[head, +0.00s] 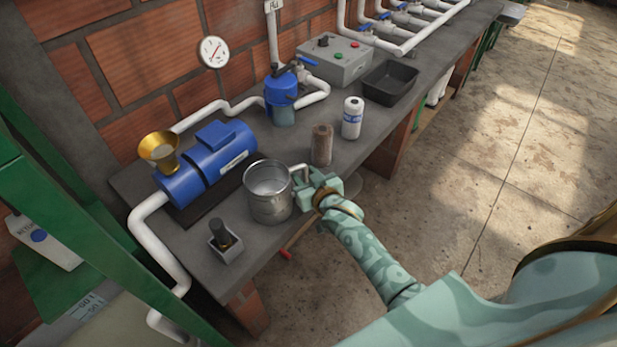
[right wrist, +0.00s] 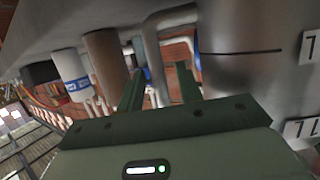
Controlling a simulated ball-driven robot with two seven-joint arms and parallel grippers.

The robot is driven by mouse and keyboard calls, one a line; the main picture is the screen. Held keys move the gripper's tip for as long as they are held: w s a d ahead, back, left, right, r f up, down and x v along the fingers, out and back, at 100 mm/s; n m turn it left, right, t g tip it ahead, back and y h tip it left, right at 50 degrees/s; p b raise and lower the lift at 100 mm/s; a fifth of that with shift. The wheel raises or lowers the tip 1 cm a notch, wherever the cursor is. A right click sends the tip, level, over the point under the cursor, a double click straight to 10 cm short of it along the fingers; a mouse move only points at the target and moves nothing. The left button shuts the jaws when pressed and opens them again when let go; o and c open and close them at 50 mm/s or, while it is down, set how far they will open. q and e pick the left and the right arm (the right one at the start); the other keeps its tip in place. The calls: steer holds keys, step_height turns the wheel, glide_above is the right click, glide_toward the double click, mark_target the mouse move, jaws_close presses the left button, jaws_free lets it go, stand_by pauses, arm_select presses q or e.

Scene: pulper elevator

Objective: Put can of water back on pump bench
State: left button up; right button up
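The can of water (head: 268,196) is a round metal can with a side handle (head: 302,170). It appears to stand upright near the front edge of the grey pump bench (head: 335,190). My right gripper (head: 303,188) is at the can's right side, by the handle. In the right wrist view my right gripper (right wrist: 159,88) has its two fingers apart, with the can's wall (right wrist: 240,55) close at right. My left gripper is not in view.
A blue pump (head: 208,165) with a brass funnel (head: 160,148) is left of the can. A small grey holder (head: 226,242) is in front. A black tray (head: 390,84) is farther back.

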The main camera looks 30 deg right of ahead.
steer(key=p+v, duration=0.3)
steer(key=v, duration=0.8)
steer(key=s+a+f+n+g+y, duration=0.1)
steer(key=s+f+g, duration=0.3)
steer(key=s+f, duration=0.65)
steer(key=s+a+f+n+g, duration=0.1)
steer(key=s+a+f+g, duration=0.15)
steer(key=s+f, duration=0.8)
steer(key=s+d+f+n+g, duration=0.1)
steer(key=s+f+g, duration=0.2)
steer(key=s+f, duration=0.3)
steer(key=s+d+f+n+g, duration=0.1)
steer(key=s+f+g, duration=0.3)
steer(key=s, duration=1)
step_height(320, 180, down, 3)
steer(key=shift+d, duration=0.7)
